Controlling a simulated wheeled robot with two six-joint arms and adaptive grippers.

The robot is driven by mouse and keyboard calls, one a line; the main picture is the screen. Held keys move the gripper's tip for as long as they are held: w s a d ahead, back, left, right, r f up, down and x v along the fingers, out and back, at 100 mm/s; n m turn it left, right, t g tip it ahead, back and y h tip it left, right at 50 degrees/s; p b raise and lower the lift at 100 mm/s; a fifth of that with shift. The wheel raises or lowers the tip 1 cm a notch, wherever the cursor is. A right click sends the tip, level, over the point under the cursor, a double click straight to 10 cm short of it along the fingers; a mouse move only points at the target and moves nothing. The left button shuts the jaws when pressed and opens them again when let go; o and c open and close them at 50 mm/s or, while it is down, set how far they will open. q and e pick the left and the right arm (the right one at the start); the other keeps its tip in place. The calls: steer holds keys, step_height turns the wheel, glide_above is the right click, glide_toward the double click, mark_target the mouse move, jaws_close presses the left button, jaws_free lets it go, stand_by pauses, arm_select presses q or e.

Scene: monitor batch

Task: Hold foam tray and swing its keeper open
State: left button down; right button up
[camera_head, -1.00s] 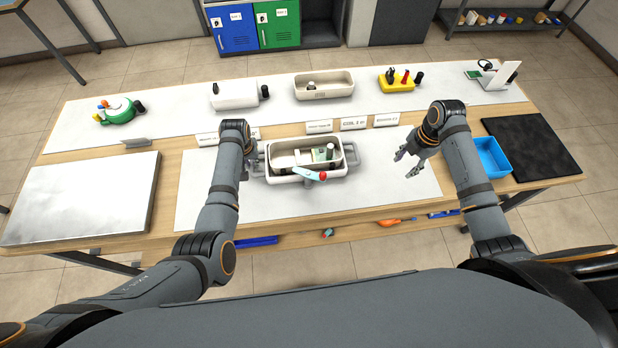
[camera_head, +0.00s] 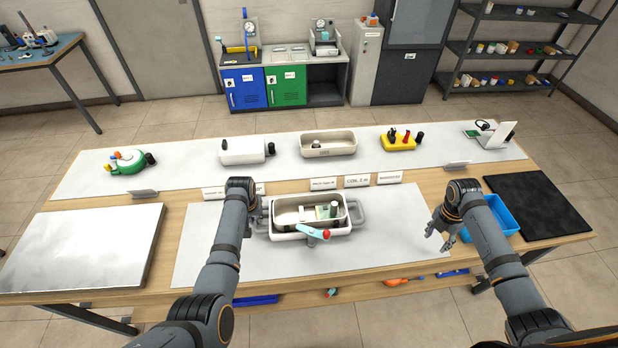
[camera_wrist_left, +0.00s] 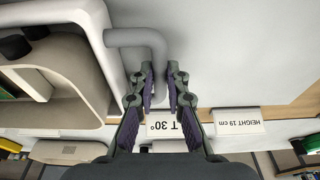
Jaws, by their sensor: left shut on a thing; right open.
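The foam tray (camera_head: 283,235) is a white tray with a grey handle on each side, on the pale mat at the table's middle. It holds a beige insert (camera_head: 288,216) with a dark-topped green item. The keeper (camera_head: 309,231), a light blue bar with a red knob, lies across the tray's front wall. My left gripper (camera_head: 258,212) is at the tray's left handle. In the left wrist view its fingers (camera_wrist_left: 160,82) are shut on the grey handle (camera_wrist_left: 140,38). My right gripper (camera_head: 440,241) is open and empty, right of the tray and apart from it.
A blue bin (camera_head: 497,222) and a black mat (camera_head: 540,205) are at the right. A metal plate (camera_head: 80,248) lies at the left. Label cards (camera_head: 357,181) stand behind the tray. The pale mat (camera_head: 390,240) is clear between tray and right gripper.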

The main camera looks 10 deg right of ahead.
mark_target(328, 232)
steer(key=shift+w+a, duration=0.1)
steer(key=shift+a, duration=0.25)
steer(key=shift+c, duration=0.6)
steer(key=w+a, duration=0.1)
steer(key=a, duration=0.4)
steer(key=w+a+r+m+y, duration=0.1)
steer(key=a, duration=0.3)
steer(key=w+a+r+y, duration=0.1)
steer(key=a, duration=0.4)
steer(key=shift+a+r+m, duration=0.15)
steer(key=shift+a+m, duration=0.2)
steer(key=shift+m, duration=0.05)
steer(key=w+a+r+m+y, duration=0.15)
steer(key=a+r, duration=0.25)
steer(key=a, duration=0.4)
steer(key=a+r+m+y, duration=0.1)
steer(key=a+r+m, duration=0.1)
steer(key=a+r, duration=0.45)
steer(key=shift+n+t, duration=0.35)
steer(key=shift+t, duration=0.05)
steer(key=shift+x, duration=4.6)
steer(key=shift+a+r, duration=0.1)
steer(key=shift+a, duration=0.05)
